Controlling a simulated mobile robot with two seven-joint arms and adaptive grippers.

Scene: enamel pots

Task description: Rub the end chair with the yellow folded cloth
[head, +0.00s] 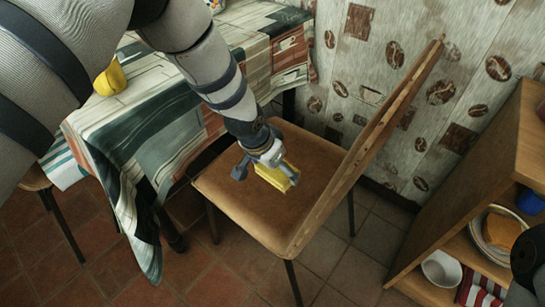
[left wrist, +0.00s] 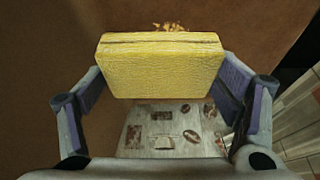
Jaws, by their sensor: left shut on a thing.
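The yellow folded cloth (head: 277,175) is in my left gripper (head: 266,170), over the brown seat of the end chair (head: 235,190) in the head view. In the left wrist view the cloth (left wrist: 160,65) sits between the two fingers of the left gripper (left wrist: 165,90), with the brown seat (left wrist: 40,40) filling the background. I cannot tell whether the cloth touches the seat. The chair's tilted wooden back (head: 375,135) rises to the right of the gripper. My right gripper is not visible; only a dark piece of my body shows at the lower right edge.
A table with a patterned cloth (head: 145,135) stands left of the chair, its corner hanging down. A yellow object (head: 110,79) is on it. A wooden shelf (head: 465,190) at the right holds plates, a white bowl (head: 441,268) and a striped cloth. A papered wall (head: 400,70) is behind.

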